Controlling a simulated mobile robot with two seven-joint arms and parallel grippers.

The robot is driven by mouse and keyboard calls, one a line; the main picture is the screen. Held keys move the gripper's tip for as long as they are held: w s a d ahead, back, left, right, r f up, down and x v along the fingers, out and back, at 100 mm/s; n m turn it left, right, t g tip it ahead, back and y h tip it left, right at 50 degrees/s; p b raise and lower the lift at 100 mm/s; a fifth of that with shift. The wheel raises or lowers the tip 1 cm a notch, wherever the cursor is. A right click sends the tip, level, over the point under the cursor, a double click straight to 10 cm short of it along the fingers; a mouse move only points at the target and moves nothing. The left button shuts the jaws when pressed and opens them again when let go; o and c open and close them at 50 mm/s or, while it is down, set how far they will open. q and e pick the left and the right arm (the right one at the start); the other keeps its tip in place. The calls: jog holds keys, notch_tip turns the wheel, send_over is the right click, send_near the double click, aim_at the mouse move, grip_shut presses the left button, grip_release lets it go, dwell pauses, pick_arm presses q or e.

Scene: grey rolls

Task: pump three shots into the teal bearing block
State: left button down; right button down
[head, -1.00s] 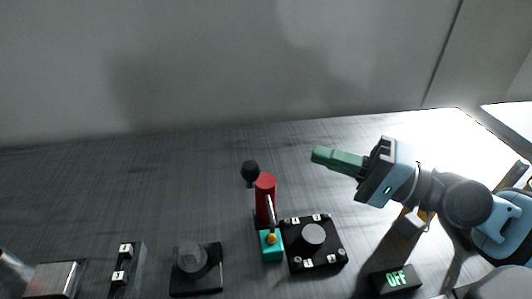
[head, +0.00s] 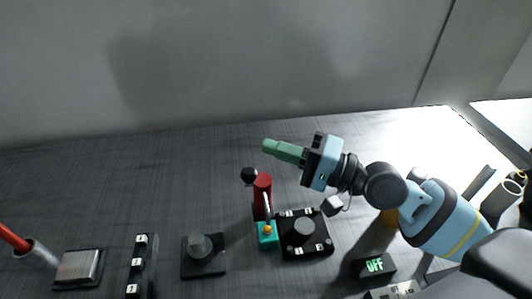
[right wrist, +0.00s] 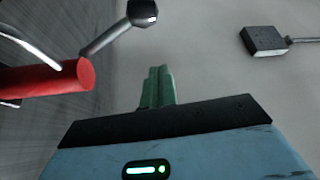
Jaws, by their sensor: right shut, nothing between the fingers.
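The teal bearing block (head: 266,241) sits on the dark bench in the head view, with an orange fitting (head: 268,230) on top. A red pump cylinder (head: 263,184) stands just behind it, and a pale spout or hose runs down to the fitting. The pump's lever ends in a black ball (head: 249,175) at upper left; the right wrist view shows the ball (right wrist: 142,12) and red cylinder (right wrist: 50,78). My right gripper (head: 268,146), with green fingers, is shut and empty, above and beyond the pump and apart from the ball. My left gripper is out of view.
A black plate with a round grey knob (head: 304,231) stands right beside the teal block. A display reading OFF (head: 375,265) is nearer. Leftward are another knob (head: 199,245), a switch strip (head: 140,268) and a metal-topped box (head: 79,268). The bench behind is clear.

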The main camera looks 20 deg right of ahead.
aim_at(249, 180)
jog(key=shift+p+x, duration=0.4)
jog(key=shift+x, duration=0.85)
jog(key=shift+s+a, duration=0.2)
jog(key=shift+s, duration=0.05)
jog(key=shift+s+a+p, duration=0.15)
jog(key=shift+s+p, duration=0.2)
jog(key=shift+p, duration=0.05)
jog(key=shift+s+a+f+p, duration=0.15)
jog(key=shift+s+a+p, duration=0.1)
jog(key=shift+s, duration=0.3)
jog(key=shift+s+a+f+p, duration=0.15)
jog(key=shift+s+p, duration=0.05)
jog(key=shift+s, duration=0.35)
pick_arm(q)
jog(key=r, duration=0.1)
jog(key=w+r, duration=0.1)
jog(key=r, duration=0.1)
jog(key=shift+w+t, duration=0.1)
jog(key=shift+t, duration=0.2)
pick_arm(e)
jog(key=shift+s+f, duration=0.1)
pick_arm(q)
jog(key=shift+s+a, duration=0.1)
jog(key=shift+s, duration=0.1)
pick_arm(e)
jog(key=shift+s+f, duration=0.1)
jog(key=shift+s, duration=0.15)
